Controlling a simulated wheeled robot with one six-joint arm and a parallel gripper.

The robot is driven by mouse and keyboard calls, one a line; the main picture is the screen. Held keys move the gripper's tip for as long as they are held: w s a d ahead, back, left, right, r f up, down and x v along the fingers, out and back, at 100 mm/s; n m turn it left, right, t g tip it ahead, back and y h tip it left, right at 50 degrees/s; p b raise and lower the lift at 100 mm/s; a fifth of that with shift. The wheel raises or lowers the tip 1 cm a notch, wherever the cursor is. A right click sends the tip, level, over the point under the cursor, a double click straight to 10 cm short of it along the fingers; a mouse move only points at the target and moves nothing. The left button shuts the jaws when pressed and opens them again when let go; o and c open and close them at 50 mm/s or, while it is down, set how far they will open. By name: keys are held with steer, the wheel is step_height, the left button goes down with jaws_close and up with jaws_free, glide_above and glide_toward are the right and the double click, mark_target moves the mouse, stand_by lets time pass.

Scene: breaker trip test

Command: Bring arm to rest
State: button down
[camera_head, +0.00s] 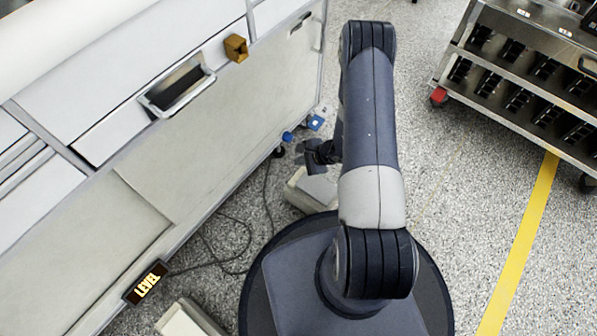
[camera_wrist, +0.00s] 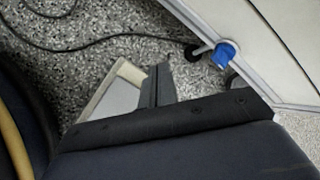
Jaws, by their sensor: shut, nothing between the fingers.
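My arm (camera_head: 370,120) is raised over my own base and reaches away from it in the head view. My gripper (camera_head: 312,156) shows as a small dark shape just left of the arm, partly hidden behind it. In the wrist view, the gripper's fingers (camera_wrist: 159,86) are together with nothing between them. They hang above the floor, apart from the cabinet.
A metal rack cart (camera_head: 530,75) stands at right beside a yellow floor line (camera_head: 525,235). A pale box (camera_wrist: 112,92) and cables (camera_wrist: 90,45) lie on the floor.

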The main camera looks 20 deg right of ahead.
steer(key=shift+f, duration=0.1)
stand_by(0.3)
steer(key=f+b, duration=0.1)
steer(key=f, duration=0.1)
steer(key=f+b, duration=0.1)
steer(key=f, duration=0.2)
steer(key=shift+s+d+f+b, duration=0.2)
steer(key=shift+f+b, duration=0.1)
steer(key=shift+b, duration=0.05)
steer(key=shift+r, duration=0.1)
